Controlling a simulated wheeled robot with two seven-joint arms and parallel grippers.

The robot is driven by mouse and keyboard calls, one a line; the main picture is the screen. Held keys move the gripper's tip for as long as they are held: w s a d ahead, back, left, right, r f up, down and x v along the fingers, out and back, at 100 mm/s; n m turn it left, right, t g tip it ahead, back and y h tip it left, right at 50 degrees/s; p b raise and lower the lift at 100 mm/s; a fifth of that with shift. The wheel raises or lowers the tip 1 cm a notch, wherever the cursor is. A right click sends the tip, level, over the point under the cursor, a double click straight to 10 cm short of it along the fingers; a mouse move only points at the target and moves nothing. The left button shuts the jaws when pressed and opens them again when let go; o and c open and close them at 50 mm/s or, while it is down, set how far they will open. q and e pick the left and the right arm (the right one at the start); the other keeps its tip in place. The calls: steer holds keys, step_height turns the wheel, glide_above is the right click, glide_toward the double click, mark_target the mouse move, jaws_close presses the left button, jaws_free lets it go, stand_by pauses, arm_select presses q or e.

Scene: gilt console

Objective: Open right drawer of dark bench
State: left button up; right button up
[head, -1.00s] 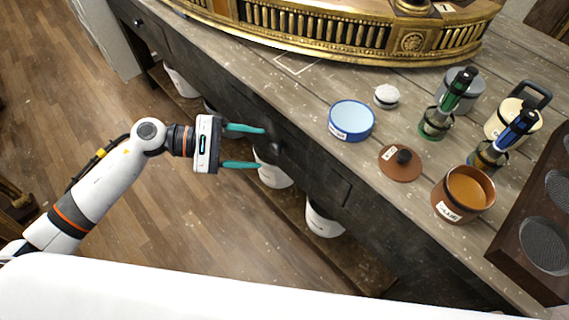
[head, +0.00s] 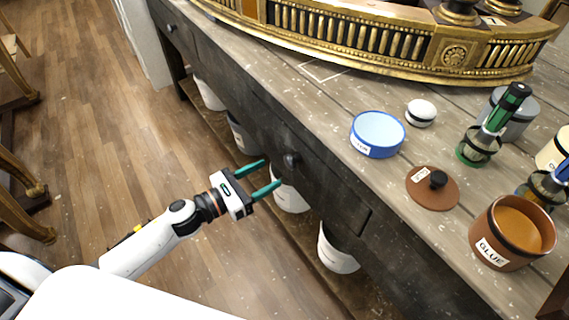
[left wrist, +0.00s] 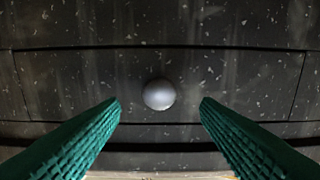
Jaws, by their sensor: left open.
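The dark bench (head: 400,262) runs diagonally through the head view. Its right drawer (head: 325,188) is flush with the bench front and has a round dark knob (head: 291,160). In the left wrist view the drawer front (left wrist: 230,80) fills the middle, and the knob (left wrist: 159,94) shows grey and centred between the fingers. My left gripper (head: 273,171) is open, its two teal fingers pointing at the drawer front just short of the knob. In the left wrist view the gripper (left wrist: 160,102) holds nothing. My right gripper is not in view.
On the bench top are a blue tin (head: 378,134), a brown lid (head: 433,188), a glue pot (head: 512,234) and a gilt piece (head: 400,45). White buckets (head: 338,250) stand on the low shelf. Another drawer knob (head: 171,28) is farther left. Open floor (head: 110,130) lies left.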

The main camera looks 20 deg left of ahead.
mark_target(287, 165)
arm_select(q)
steer(key=x, duration=0.6)
steer(key=shift+w+d, duration=0.1)
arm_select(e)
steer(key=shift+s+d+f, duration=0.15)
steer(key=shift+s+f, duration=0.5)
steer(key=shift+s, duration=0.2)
